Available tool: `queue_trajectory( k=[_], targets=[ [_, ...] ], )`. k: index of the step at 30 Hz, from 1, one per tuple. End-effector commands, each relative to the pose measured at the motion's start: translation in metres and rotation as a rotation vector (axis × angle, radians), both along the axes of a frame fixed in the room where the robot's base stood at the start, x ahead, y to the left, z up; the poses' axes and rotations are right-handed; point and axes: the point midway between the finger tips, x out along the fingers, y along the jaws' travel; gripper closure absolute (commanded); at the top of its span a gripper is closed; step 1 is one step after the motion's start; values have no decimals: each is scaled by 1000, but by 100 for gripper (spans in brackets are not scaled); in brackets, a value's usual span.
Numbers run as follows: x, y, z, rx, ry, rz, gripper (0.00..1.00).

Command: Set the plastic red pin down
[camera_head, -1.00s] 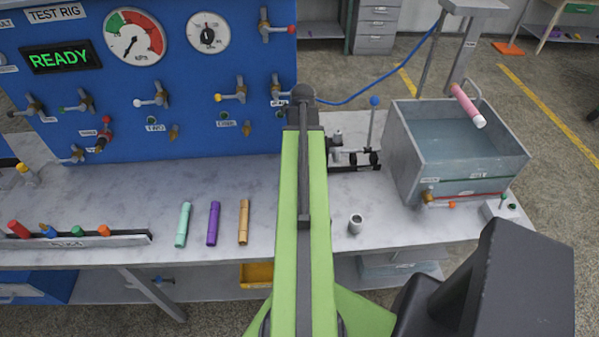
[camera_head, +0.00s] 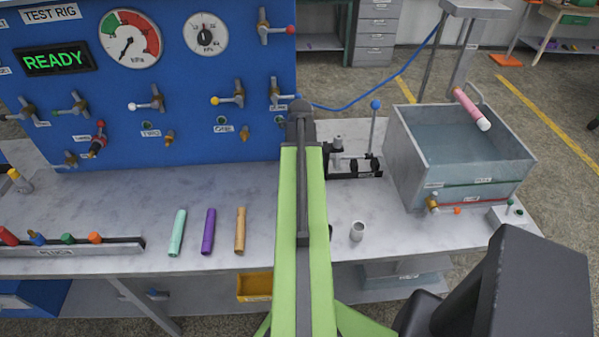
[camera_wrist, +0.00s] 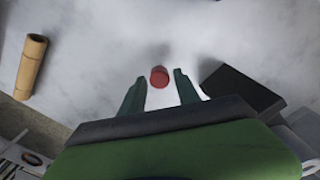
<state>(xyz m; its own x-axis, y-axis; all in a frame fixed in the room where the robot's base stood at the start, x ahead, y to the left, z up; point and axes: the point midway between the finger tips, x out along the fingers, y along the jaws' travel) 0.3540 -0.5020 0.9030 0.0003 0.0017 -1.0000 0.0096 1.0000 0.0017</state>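The red pin (camera_wrist: 159,77) shows in the wrist view as a short red cylinder with a round end. It is between the two green fingertips of my gripper (camera_wrist: 158,82). A narrow pale gap shows on each side of it, so the fingers look open and apart from it. I cannot tell whether the pin rests on the bench (camera_wrist: 100,50). In the head view my arm hides the gripper and this pin.
A tan tube (camera_head: 240,231) lies beside a purple tube (camera_head: 208,232) and a mint tube (camera_head: 177,233). A rack (camera_head: 70,249) holds coloured pins at left.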

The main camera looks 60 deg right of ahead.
Motion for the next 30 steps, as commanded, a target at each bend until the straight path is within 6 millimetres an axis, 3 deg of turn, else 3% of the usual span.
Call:
queue_trajectory(
  k=[14,20,30],
  targets=[
    [0,0,8,0,0,1,53],
    [1,0,38,0,0,1,53],
    [1,0,112,0,0,2,53]
  ],
)
